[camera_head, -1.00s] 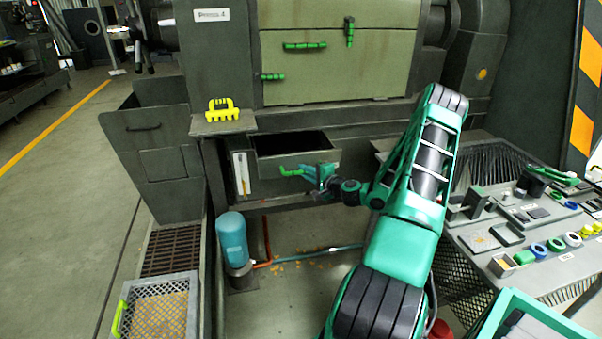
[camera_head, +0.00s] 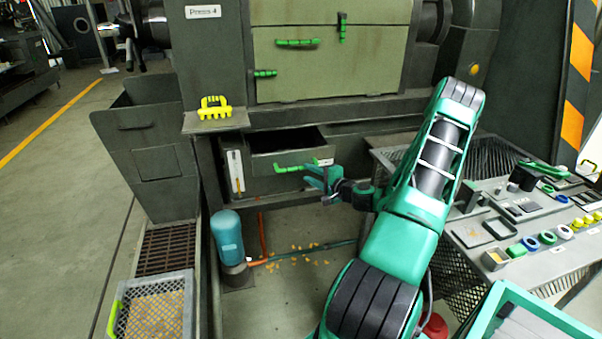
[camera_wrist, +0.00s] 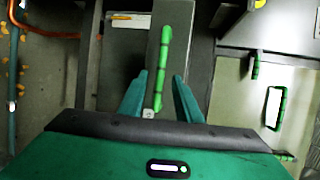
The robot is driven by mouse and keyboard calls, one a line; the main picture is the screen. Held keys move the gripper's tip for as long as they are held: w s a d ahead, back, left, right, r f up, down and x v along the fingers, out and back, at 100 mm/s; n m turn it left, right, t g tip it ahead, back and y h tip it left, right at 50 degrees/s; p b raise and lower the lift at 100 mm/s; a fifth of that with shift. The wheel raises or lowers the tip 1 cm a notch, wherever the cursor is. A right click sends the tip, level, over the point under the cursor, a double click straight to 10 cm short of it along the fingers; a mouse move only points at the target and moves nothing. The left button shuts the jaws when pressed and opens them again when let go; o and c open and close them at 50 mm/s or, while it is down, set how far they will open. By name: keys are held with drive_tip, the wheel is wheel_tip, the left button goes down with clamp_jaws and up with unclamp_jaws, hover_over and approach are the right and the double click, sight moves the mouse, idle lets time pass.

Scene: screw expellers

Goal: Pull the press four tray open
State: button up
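The press four tray (camera_head: 264,161) is a dark grey drawer low on the press, below the green panels. It stands partly out, with its dark inside showing. Its green bar handle (camera_head: 297,167) runs along the front; it also shows in the wrist view (camera_wrist: 164,55). My gripper (camera_head: 309,177) is just off the right end of the handle, its green fingers apart. In the wrist view my gripper (camera_wrist: 162,77) has a finger on each side of the handle's near end, with gaps between. Nothing is held.
A yellow-green handled piece (camera_head: 214,108) sits on a ledge left of the tray. A teal cylinder (camera_head: 228,238) and pipes stand on the floor below, with scattered orange bits. A control desk (camera_head: 470,235) is at right, and a mesh crate (camera_head: 190,285) at lower left.

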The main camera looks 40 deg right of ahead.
drive_tip(key=v, duration=0.3)
drive_tip(key=shift+s, duration=0.25)
idle(0.4)
drive_tip(key=s+a+r+n+g+y, duration=0.1)
drive_tip(key=s+a+n+g+y, duration=0.15)
drive_tip(key=a+n+g, duration=0.5)
drive_tip(key=s+a+r+n+g+y, duration=0.25)
drive_tip(key=a+n, duration=0.25)
drive_tip(key=a, duration=0.6)
drive_tip(key=s+a+r+g+h, duration=0.1)
drive_tip(key=s+a+r+g, duration=0.1)
drive_tip(key=s+r, duration=0.3)
drive_tip(key=s+a+r+g+h, duration=0.1)
drive_tip(key=s+r, duration=0.3)
drive_tip(key=s, duration=0.8)
drive_tip(key=s+a+r+g+h, duration=0.1)
drive_tip(key=s+a+r+g, duration=0.1)
drive_tip(key=s+r, duration=0.3)
drive_tip(key=s+a+n, duration=0.1)
drive_tip(key=s, duration=0.2)
drive_tip(key=shift+s+a+r+g, duration=0.15)
drive_tip(key=shift+s+r+g, duration=0.15)
drive_tip(key=shift+g, duration=0.1)
